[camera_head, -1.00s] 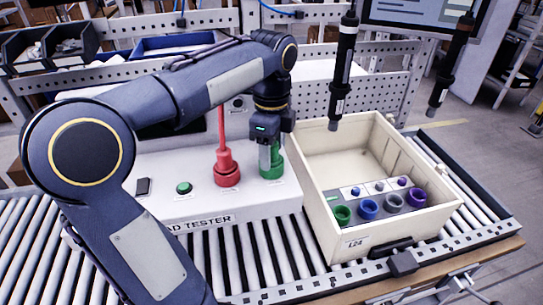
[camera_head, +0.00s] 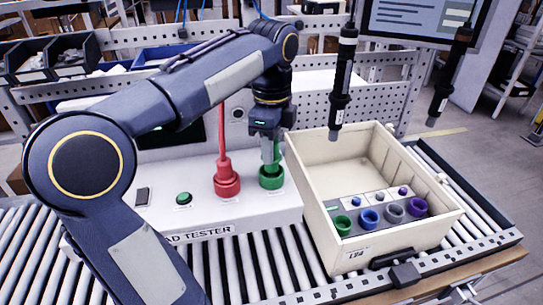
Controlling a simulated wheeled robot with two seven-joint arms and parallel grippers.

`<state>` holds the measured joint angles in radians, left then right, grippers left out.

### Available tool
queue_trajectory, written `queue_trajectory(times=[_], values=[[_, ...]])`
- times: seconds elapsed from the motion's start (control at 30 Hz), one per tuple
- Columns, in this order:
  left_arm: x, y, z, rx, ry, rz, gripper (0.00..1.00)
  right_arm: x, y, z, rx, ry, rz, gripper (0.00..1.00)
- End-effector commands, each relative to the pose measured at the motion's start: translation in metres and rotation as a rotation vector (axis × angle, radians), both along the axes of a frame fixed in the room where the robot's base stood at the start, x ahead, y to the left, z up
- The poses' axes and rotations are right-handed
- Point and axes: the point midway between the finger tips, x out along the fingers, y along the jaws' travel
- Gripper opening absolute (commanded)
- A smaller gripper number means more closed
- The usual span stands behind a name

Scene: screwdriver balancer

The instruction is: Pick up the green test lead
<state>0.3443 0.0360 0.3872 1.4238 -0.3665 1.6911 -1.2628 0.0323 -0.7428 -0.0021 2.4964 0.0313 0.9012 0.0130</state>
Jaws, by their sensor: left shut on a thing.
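The green test lead (camera_head: 277,153) stands upright in its green holder (camera_head: 271,181) on the white tester (camera_head: 240,210). My left gripper (camera_head: 270,150) points down at the lead from above, its fingers shut on the lead's upper part. The lower end of the lead is hidden inside the holder. The gripper and arm cover what lies behind the lead. My right gripper is not in view.
A red lead (camera_head: 226,176) stands in its holder left of the green one. A cream crate (camera_head: 348,250) with coloured sockets sits on rollers to the right. Two screwdrivers (camera_head: 342,85) hang above the crate's far side.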

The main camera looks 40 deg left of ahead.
Motion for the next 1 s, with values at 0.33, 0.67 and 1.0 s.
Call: queue_trajectory(times=[0.33,0.67,1.0], values=[[-0.049,-0.040,0.062,0.001,-0.005,-0.006,0.04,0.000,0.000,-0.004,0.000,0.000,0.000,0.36],[-0.095,-0.077,0.091,0.000,-0.002,-0.004,0.04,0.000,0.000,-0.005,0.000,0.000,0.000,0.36],[-0.108,-0.087,0.096,0.000,0.001,-0.001,0.04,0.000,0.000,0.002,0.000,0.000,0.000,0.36]])
